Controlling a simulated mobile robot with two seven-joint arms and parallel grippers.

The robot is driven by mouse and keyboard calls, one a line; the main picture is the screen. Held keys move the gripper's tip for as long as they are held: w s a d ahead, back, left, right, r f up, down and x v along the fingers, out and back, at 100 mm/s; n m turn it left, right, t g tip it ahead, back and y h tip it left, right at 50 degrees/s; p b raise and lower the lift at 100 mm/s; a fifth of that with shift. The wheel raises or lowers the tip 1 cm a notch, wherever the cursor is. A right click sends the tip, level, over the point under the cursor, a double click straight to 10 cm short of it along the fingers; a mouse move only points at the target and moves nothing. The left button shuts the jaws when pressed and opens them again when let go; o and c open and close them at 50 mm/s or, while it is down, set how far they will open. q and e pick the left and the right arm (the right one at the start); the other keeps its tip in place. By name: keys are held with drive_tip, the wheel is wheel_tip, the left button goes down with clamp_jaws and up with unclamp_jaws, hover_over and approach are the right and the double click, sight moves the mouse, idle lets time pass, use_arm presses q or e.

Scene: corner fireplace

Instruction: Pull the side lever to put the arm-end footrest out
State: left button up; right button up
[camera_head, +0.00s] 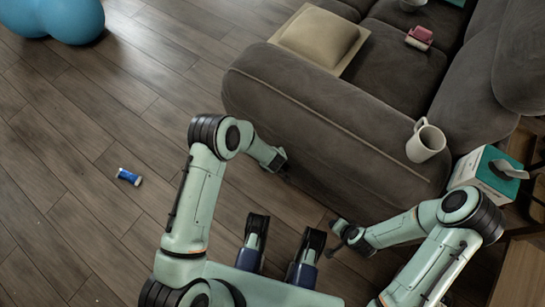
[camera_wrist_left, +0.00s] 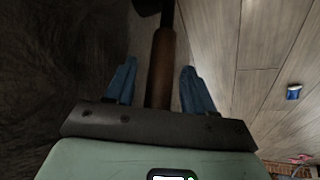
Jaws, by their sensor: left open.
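The side lever (camera_wrist_left: 162,50) shows in the left wrist view as a brown rod with a dark upper part, beside the dark sofa side. My left gripper (camera_wrist_left: 158,68) is open, with its blue fingers on either side of the rod. I cannot tell whether either finger touches it. In the head view my left gripper (camera_head: 277,166) is low against the outer side of the sofa arm (camera_head: 320,125), and the lever is hidden there. My right gripper (camera_head: 338,233) is near the sofa arm's lower right end; its finger opening is unclear. I cannot make out an extended arm-end footrest.
A white mug (camera_head: 426,141) stands on the sofa arm. A teal and white box (camera_head: 487,175) is at right. A beige cushion (camera_head: 320,36) lies at the sofa's front. A small blue item (camera_head: 128,177) lies on the floor, with a blue ball (camera_head: 75,18) beyond. The left floor is otherwise mostly clear.

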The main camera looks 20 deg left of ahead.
use_arm(q)
clamp_jaws()
